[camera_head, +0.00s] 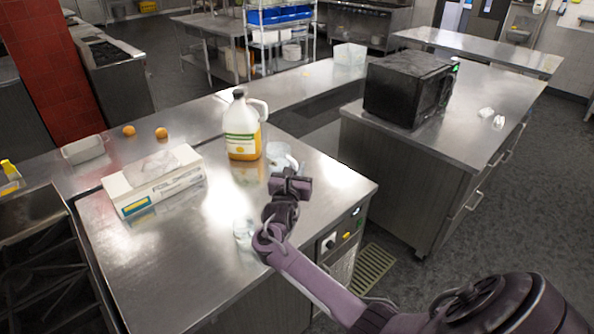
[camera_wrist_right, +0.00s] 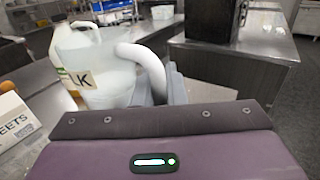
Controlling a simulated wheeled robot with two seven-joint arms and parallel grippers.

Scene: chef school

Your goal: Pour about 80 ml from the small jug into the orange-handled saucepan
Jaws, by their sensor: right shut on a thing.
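The small jug (camera_head: 279,151) is a clear, pale vessel with a white handle, on or just above the steel counter beside a big yellow-filled jug. My right gripper (camera_head: 290,184) is at its near side. In the right wrist view the white curved handle (camera_wrist_right: 148,62) runs down to the gripper's fingers (camera_wrist_right: 172,88), which are shut on the jug. The jug looks upright there, with a label ending in K in line with it; I cannot tell which jug bears the label. I cannot make out an orange-handled saucepan. My left gripper is not in view.
The big jug (camera_head: 242,143) stands close behind the small one. A long white box (camera_head: 153,186) lies to the left, with two oranges (camera_head: 161,133) beyond. A clear vessel (camera_head: 242,232) stands near the counter's front. A black microwave (camera_head: 408,90) sits on the right counter, past a gap.

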